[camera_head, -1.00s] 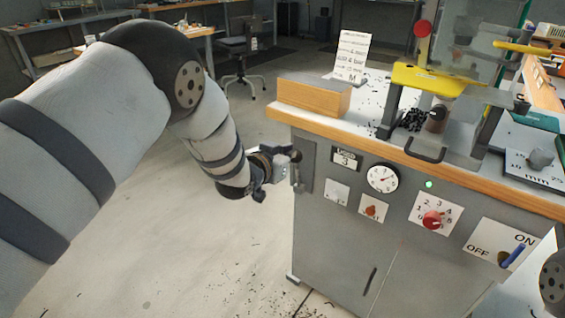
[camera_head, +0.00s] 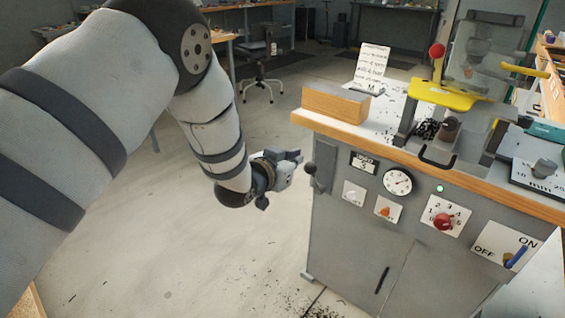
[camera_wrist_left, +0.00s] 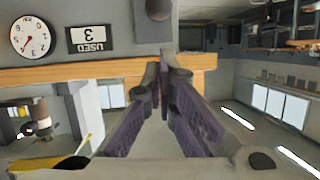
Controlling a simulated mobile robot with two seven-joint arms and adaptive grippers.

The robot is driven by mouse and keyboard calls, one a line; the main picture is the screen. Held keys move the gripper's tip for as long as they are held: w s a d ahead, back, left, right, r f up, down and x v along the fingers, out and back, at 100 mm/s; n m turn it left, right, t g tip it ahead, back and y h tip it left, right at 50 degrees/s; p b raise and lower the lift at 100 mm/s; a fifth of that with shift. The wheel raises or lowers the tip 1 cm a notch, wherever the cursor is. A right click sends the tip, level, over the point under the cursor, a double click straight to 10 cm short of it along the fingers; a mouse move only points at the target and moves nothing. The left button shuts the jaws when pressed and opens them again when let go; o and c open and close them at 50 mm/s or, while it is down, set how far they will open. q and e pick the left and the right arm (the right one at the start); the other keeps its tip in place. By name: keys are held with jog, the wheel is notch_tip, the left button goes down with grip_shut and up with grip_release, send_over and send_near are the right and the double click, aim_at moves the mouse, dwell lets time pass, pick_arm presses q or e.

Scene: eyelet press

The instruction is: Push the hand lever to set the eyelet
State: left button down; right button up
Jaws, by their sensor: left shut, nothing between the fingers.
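The hand lever (camera_head: 311,170), a short arm with a dark ball knob, sits on a grey plate at the left end of the cabinet front. The knob also shows at the top of the left wrist view (camera_wrist_left: 158,9). My left gripper (camera_head: 297,157) is shut and empty, just left of and slightly above the knob in the head view; a small gap seems to separate them. Its fingers meet at the tips in the left wrist view (camera_wrist_left: 163,75). The yellow press (camera_head: 442,94) with a red ball (camera_head: 437,50) stands on the worktop. My right gripper is out of view.
The cabinet front carries a counter reading 3 (camera_head: 363,164), a dial (camera_head: 397,181), a red knob (camera_head: 443,221) and a blue-handled ON/OFF switch (camera_head: 516,257). A wooden block (camera_head: 335,103) stands on the worktop's left corner. The floor left of the cabinet is clear.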

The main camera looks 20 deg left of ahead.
pick_arm(q)
jog(key=v, duration=0.4)
jog(key=shift+f, duration=0.1)
